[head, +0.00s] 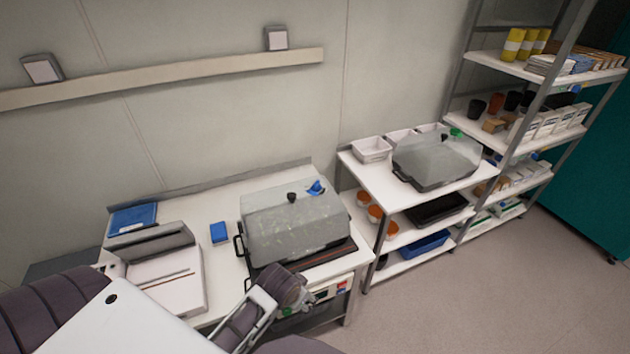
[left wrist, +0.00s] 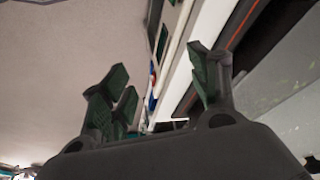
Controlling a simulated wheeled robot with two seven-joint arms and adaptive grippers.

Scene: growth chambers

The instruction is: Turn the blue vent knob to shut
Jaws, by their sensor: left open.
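The blue vent knob (head: 316,187) sits on top of the near growth chamber's cloudy grey lid (head: 295,228), toward its back right. It looks like a small blue lever; its exact angle is too small to tell. A black knob (head: 292,197) is to its left on the same lid. My left gripper (head: 303,298) is low at the chamber's front edge, below and in front of the lid, well apart from the blue knob. In the left wrist view its fingers (left wrist: 158,88) are spread with nothing between them. The blue knob is not visible there. My right gripper is not in view.
A second chamber (head: 437,158) with a green knob (head: 455,132) stands on the white table to the right. A blue box (head: 219,233) and a grey-lidded device (head: 155,262) are left of the near chamber. A loaded shelf rack (head: 546,75) is at right. Open floor (head: 470,300) lies front right.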

